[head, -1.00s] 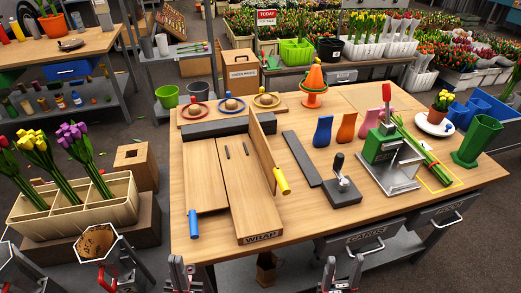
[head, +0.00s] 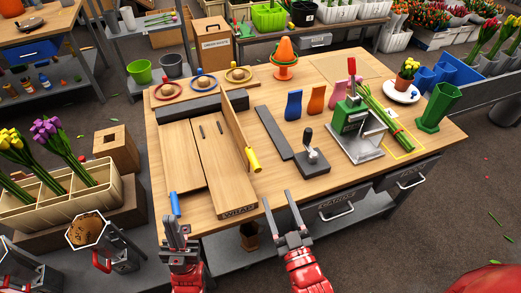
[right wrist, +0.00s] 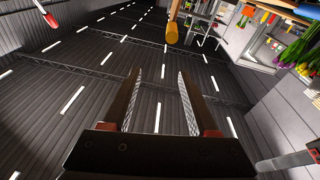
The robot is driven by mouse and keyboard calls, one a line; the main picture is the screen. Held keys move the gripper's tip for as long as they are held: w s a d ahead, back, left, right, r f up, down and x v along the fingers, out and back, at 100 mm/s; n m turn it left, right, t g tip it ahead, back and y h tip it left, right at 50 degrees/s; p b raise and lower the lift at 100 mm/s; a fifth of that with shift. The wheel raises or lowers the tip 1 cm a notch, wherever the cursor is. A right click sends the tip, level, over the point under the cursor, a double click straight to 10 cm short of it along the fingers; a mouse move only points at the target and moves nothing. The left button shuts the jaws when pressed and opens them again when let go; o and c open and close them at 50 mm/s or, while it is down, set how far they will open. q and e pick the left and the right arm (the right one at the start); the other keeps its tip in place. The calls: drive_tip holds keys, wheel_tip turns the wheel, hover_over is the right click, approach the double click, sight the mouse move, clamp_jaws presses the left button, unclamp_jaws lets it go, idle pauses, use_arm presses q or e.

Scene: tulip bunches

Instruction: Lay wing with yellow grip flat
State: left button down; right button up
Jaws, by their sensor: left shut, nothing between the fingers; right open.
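The wing with the yellow grip (head: 238,130) is a thin wooden board standing on edge, steeply upright, along the right side of the wrap board (head: 222,180). Its yellow grip (head: 253,161) is at the near end; a yellow-orange grip also shows at the top of the right wrist view (right wrist: 172,34). The other wing (head: 183,165), with a blue grip (head: 175,204), lies flat on the left. My right gripper (head: 279,199) is open and empty, in front of the table edge, below and right of the yellow grip. My left gripper (head: 177,224) is shut and empty, just below the blue grip.
A dark flat bar (head: 274,132), a black-based lever tool (head: 312,160) and a green press (head: 352,120) stand right of the wing. A grey block (head: 188,107) lies behind the wrap board. The table's front edge lies beyond both grippers.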

drive_tip(key=s+f+g, duration=0.1)
drive_tip(key=g, duration=0.1)
drive_tip(key=p, duration=0.3)
approach(249, 151)
drive_tip(key=shift+n, duration=0.3)
drive_tip(key=x, duration=0.4)
drive_tip(key=f+x, duration=0.1)
drive_tip(key=x, duration=0.2)
drive_tip(key=shift+d, duration=0.2)
drive_tip(key=shift+w+a+f, duration=0.1)
drive_tip(key=shift+w, duration=0.25)
clamp_jaws()
idle(0.4)
